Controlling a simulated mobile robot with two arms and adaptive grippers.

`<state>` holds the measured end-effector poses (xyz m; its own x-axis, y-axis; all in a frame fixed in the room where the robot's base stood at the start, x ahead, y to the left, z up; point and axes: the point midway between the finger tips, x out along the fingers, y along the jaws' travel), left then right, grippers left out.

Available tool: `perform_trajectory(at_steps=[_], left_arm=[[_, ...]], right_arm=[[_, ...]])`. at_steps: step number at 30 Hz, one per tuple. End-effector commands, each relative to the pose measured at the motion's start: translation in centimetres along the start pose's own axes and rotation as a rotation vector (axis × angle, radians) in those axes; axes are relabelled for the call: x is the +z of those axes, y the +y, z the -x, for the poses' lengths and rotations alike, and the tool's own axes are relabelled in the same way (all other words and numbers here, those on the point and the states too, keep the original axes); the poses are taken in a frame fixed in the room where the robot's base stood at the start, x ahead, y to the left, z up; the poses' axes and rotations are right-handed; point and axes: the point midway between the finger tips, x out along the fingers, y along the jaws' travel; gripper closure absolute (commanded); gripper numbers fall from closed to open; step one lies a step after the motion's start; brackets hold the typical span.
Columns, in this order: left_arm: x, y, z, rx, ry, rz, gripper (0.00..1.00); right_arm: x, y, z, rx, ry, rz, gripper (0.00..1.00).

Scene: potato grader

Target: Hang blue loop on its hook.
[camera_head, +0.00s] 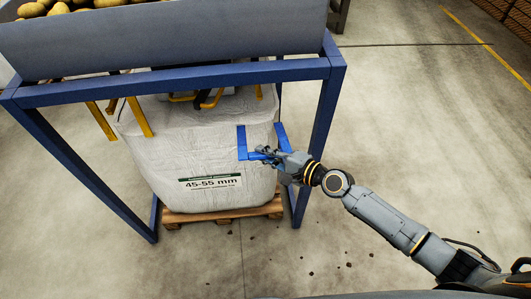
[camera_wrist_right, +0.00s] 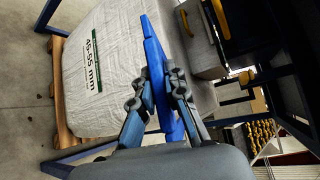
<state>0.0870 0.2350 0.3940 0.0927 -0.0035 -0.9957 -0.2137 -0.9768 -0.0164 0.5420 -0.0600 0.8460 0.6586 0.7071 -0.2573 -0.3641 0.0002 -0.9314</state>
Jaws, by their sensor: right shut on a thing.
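The blue loop (camera_head: 242,143) is a flat blue band in a squared U shape at the right front of the white bulk bag (camera_head: 165,150). My right gripper (camera_head: 267,154) is shut on the loop's lower bar, beside the bag's upper right side. In the right wrist view the blue loop (camera_wrist_right: 153,50) runs lengthwise between the fingers of my right gripper (camera_wrist_right: 165,72). Yellow bars (camera_head: 140,117) stick out under the frame at the left, and a yellow piece (camera_wrist_right: 221,18) shows in the right wrist view. I cannot tell which is the loop's hook. My left gripper is out of view.
A blue steel frame (camera_head: 180,77) stands around the bag, with a leg (camera_head: 318,150) close behind my right gripper. A grey panel (camera_head: 170,40) hides what is above. The bag stands on a wooden pallet (camera_head: 220,214). The floor in front is open, with small dark crumbs.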

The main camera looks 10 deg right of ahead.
Motion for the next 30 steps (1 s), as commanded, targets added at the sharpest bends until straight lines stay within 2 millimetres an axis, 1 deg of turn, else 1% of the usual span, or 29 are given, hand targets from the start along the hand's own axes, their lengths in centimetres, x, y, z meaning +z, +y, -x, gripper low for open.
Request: perform_trajectory(at_steps=[1, 5, 9, 12, 15, 17, 21, 27, 30], left_arm=[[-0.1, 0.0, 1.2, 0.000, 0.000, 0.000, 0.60], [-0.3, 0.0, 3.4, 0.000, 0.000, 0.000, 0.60], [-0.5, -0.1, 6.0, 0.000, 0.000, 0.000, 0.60], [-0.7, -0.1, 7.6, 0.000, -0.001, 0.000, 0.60], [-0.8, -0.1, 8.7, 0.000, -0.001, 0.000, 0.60], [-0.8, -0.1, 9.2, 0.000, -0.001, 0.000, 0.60], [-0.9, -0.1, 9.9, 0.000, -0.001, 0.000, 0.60], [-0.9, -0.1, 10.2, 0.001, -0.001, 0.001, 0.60], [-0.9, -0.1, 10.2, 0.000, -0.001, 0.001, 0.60]], right_arm=[[0.1, -0.8, 0.2, 0.011, 0.001, -0.009, 1.00], [0.2, -1.9, 0.2, 0.043, 0.001, -0.041, 1.00], [0.1, -3.4, 0.1, 0.089, 0.002, -0.090, 1.00], [0.0, -4.3, 0.0, 0.127, 0.002, -0.127, 1.00], [-0.2, -5.1, -0.2, 0.163, 0.002, -0.163, 1.00], [-0.3, -5.5, -0.4, 0.159, 0.001, -0.163, 1.00], [-0.8, -7.1, -0.8, 0.153, 0.001, -0.159, 1.00], [-1.6, -9.2, -1.6, 0.147, 0.003, -0.156, 1.00], [-1.9, -9.9, -1.8, 0.147, 0.003, -0.156, 1.00]])
